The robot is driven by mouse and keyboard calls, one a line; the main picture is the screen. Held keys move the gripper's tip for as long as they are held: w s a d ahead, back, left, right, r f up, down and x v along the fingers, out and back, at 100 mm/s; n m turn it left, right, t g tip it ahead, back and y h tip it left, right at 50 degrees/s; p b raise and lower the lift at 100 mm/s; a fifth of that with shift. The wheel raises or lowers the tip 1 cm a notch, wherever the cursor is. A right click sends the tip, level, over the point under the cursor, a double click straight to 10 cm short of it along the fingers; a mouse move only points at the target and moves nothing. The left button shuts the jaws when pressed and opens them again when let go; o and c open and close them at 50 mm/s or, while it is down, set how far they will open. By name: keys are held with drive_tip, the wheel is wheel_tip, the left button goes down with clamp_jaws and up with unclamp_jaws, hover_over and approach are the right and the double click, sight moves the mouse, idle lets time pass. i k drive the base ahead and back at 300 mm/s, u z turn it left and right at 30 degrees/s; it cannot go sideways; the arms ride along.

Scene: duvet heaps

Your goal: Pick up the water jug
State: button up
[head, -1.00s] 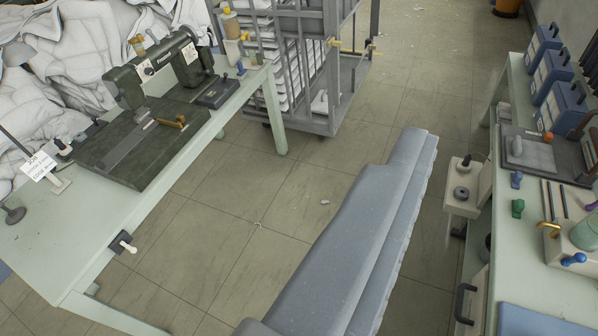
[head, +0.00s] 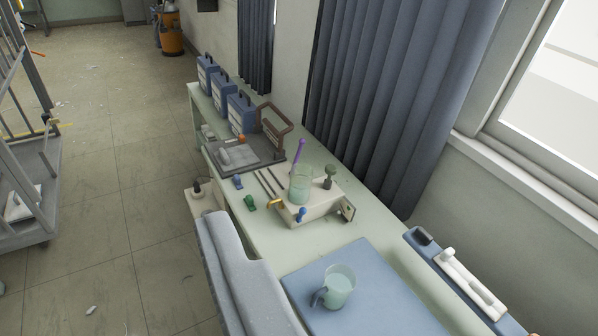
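The water jug (head: 340,284) is a translucent, pale green jug with a dark grey handle on its left side. It stands upright on a blue mat (head: 385,270) at the near end of the pale green bench.
The bench (head: 262,222) runs along a curtained wall. Behind the jug, a white block (head: 318,206) carries a clear beaker (head: 301,180) and small knobs. Several blue boxes (head: 241,113) stand farther back. A blue-backed white-handled tool (head: 470,282) lies right of the mat.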

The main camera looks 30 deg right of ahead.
sight(339, 282)
drive_tip(key=z, duration=0.5)
drive_tip(key=k, duration=0.6)
drive_tip(key=z, duration=0.35)
drive_tip(key=i, duration=0.5)
